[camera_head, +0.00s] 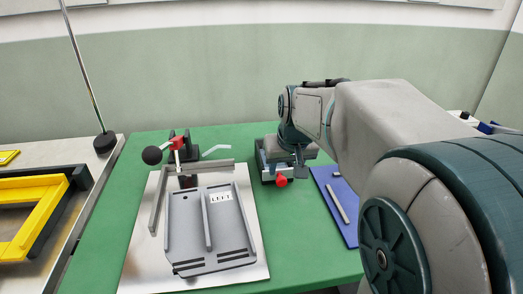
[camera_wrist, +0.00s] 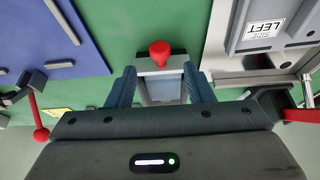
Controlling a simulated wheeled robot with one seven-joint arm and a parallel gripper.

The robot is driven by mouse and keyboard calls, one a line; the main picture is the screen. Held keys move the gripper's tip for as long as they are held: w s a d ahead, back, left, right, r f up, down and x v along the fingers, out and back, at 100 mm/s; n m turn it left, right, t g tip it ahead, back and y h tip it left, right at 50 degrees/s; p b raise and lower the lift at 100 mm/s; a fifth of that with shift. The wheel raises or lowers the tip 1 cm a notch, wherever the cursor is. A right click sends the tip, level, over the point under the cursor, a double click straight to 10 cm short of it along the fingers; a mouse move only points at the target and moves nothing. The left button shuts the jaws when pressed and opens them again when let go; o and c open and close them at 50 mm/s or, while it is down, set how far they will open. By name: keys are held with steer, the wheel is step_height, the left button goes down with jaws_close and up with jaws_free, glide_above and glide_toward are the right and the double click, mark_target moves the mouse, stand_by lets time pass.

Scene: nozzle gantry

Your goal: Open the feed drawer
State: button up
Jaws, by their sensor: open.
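The feed drawer's red knob (camera_head: 281,181) sticks out at the front of a small grey and dark unit (camera_head: 264,170) at the back middle of the green table. My gripper (camera_head: 300,165) is at this unit, partly in front of it. In the wrist view the knob (camera_wrist: 160,52) shows at upper centre, on a light grey block (camera_wrist: 161,91). My gripper (camera_wrist: 160,80) is open, one finger each side of this block. The knob lies just beyond the fingertips. I cannot tell whether the fingers touch the block, or how far the drawer stands out.
A pale plate (camera_head: 143,257) with a grey fixture (camera_head: 184,238) lies left of the unit. A blue mat (camera_head: 325,180) with grey bars lies right. Green table (camera_head: 290,235) is bare in front.

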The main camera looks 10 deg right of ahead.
mark_target(282, 179)
steer(key=b+x, duration=0.1)
steer(key=x, duration=0.5)
steer(key=shift+w+f, duration=0.1)
steer(key=shift+c, duration=0.4)
jaws_close()
